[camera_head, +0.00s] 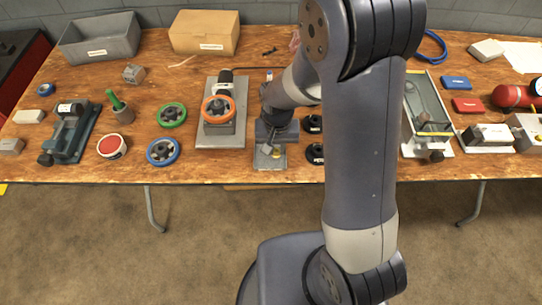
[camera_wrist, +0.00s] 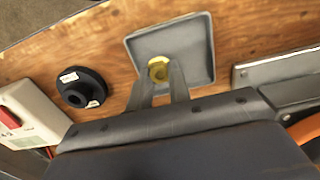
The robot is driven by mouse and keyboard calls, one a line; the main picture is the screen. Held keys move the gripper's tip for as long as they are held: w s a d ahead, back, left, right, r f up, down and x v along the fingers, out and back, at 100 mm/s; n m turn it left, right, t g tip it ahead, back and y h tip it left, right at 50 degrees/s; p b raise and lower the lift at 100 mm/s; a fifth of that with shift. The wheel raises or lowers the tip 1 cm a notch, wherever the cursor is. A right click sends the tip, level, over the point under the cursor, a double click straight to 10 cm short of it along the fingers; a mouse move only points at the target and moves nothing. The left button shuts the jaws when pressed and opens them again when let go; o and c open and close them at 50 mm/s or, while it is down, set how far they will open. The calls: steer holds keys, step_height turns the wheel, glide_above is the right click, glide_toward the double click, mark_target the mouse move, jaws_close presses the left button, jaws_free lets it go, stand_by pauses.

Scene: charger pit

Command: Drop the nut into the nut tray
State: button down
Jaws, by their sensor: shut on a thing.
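The nut (camera_wrist: 158,69) is a brass-coloured hexagonal ring between the fingertips of my gripper (camera_wrist: 160,82) in the wrist view. My gripper is shut on it. The nut tray (camera_wrist: 198,32) is a shallow grey square dish, and the nut appears over its inside area. Whether the nut touches the tray floor cannot be told. In the head view, the tray (camera_head: 268,163) lies at the table's front edge, partly hidden by my gripper (camera_head: 273,148) above it. The nut is too small to make out clearly there.
A black round part (camera_wrist: 82,88) with white labels sits beside the tray. A grey plate (camera_head: 209,142) with an orange handwheel (camera_head: 218,109) stands left of the tray in the head view. The table's front edge is close to the tray.

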steer(key=c, duration=1.2)
jaws_free()
steer(key=shift+c, duration=0.2)
steer(key=shift+r, duration=0.1)
step_height(320, 180, up, 11)
steer(key=shift+p, duration=0.3)
steer(key=shift+f, duration=0.2)
step_height(320, 180, down, 11)
steer(key=shift+r+b, duration=0.2)
steer(key=shift+b, duration=0.1)
step_height(320, 180, up, 3)
steer(key=p, duration=0.2)
steer(key=shift+p, duration=0.3)
steer(key=shift+r+p, duration=0.45)
steer(key=shift+r, duration=0.3)
